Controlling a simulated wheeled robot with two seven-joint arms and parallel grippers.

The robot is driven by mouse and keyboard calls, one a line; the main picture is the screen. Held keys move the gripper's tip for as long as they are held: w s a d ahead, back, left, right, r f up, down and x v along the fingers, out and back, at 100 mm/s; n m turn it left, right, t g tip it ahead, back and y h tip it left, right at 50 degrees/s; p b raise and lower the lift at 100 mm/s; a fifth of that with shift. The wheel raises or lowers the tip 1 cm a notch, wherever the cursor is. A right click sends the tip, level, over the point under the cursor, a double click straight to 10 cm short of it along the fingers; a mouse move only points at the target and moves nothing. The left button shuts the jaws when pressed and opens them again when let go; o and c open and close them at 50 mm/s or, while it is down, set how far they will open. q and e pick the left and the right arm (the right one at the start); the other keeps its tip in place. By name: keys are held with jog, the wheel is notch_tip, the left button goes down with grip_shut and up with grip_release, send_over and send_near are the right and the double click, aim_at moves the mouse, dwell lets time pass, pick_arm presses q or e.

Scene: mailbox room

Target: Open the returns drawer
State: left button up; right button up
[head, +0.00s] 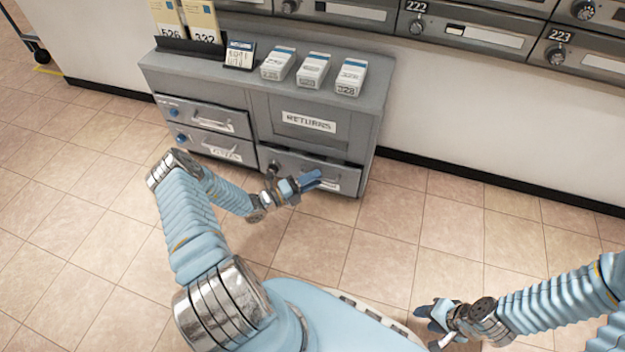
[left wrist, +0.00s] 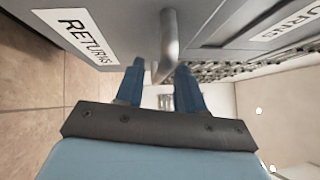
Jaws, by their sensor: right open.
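The returns drawer (head: 345,182) is the lower right drawer of a grey cabinet, below a panel labelled RETURNS (head: 309,121). It looks shut. My left gripper (head: 308,181) is in front of this drawer and covers part of its front and handle. In the left wrist view, the drawer's metal handle (left wrist: 169,42) reaches down to the gap between the fingertips of my left gripper (left wrist: 160,76). The fingers are apart, with gaps beside the handle. The drawer's own RETURNS label (left wrist: 76,34) shows there too. My right gripper (head: 432,315) is open and empty over the floor, far from the cabinet.
Small white boxes (head: 314,70) and a small sign (head: 240,54) stand on the cabinet top. Two drawers with blue knobs (head: 182,138) are on its left side. Mailboxes (head: 470,30) line the wall above. The tiled floor (head: 400,215) in front is clear.

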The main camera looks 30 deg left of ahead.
pick_arm(q)
grip_shut()
dwell(0.4)
jog(key=s+d+p, duration=0.2)
jog(key=s, duration=0.7)
jog(key=s+d+p, duration=0.1)
jog(key=s+d, duration=0.1)
jog(key=s, duration=0.7)
jog(key=shift+s+d+p, duration=0.25)
jog(key=shift+s+p, duration=0.1)
jog(key=shift+s, duration=0.05)
grip_release()
